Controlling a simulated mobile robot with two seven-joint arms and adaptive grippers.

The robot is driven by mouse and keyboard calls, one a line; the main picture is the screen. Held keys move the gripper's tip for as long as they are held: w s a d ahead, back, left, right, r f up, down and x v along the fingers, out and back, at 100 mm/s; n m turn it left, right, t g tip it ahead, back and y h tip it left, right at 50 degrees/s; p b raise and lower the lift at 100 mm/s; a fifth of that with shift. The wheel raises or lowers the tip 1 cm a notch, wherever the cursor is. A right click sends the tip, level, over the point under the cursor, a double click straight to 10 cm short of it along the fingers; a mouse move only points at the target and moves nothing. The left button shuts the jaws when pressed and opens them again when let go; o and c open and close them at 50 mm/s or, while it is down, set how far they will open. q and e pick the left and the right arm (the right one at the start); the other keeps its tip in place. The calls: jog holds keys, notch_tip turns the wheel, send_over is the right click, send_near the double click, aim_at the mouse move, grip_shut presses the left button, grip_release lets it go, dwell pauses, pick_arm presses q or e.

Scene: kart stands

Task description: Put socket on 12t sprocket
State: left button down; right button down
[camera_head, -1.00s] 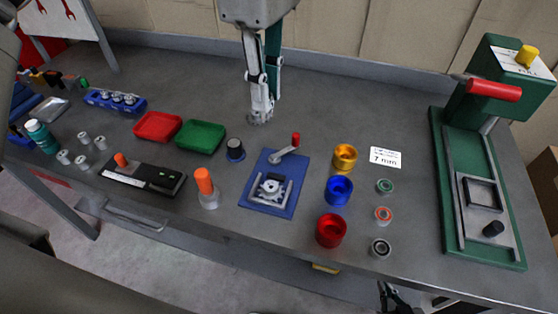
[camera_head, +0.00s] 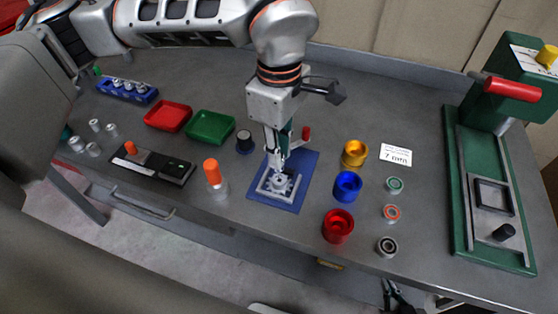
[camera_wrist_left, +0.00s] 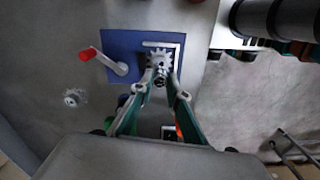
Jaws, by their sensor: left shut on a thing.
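My left gripper (camera_head: 278,168) reaches down over the blue fixture plate (camera_head: 297,200). It is shut on a small metal socket, seen between its fingertips in the left wrist view (camera_wrist_left: 160,80). A silver toothed sprocket (camera_wrist_left: 161,60) sits on the plate inside a light L-shaped bracket (camera_wrist_left: 178,48). The socket is at the sprocket's edge in that view; whether they touch I cannot tell. In the head view the fingers partly cover the sprocket (camera_head: 281,185). My right gripper (camera_head: 393,296) shows only in part at the bottom edge; its opening is unclear.
A red-tipped crank (camera_wrist_left: 86,54) stands on the plate. Red (camera_head: 168,104) and green (camera_head: 210,113) trays lie left. Gold, blue and red cups (camera_head: 338,240) stand right, near a green press (camera_head: 462,180). A small silver toothed piece (camera_wrist_left: 73,97) lies on the table.

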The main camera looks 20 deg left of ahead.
pick_arm(q)
jog(key=shift+f, duration=1.85)
jog(key=shift+f, duration=0.2)
jog(key=c, duration=1.9)
grip_release()
jog(key=shift+r, duration=0.1)
notch_tip(320, 180, up, 12)
jog(key=shift+r, duration=0.1)
jog(key=shift+s, duration=0.15)
